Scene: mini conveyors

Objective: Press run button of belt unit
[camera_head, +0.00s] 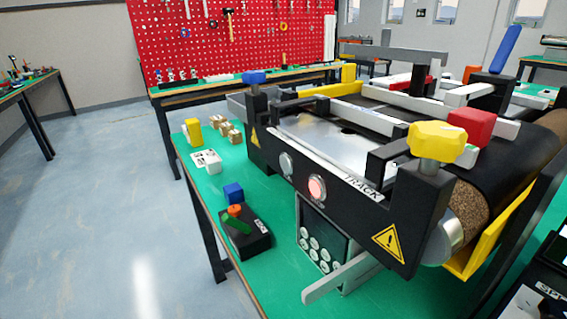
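The belt unit (290,190) is a black conveyor marked "TRACK" on a green-topped table, filling the middle and right of the view. Its front side carries two round buttons, a pale grey one (286,163) and a reddish, lit-looking one (317,187). Below them is a panel (322,243) with several small round pale buttons. I cannot read which button is marked run. The dark belt (505,160) shows at the right end. My gripper is not in view, and nothing is seen touching the buttons.
A grey lever (340,278) sticks out below the unit's front. A yellow knob (437,141) and a red block (474,127) stand on top. A small black box (245,240) with orange and green parts sits at the left. Open floor (110,200) lies further left.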

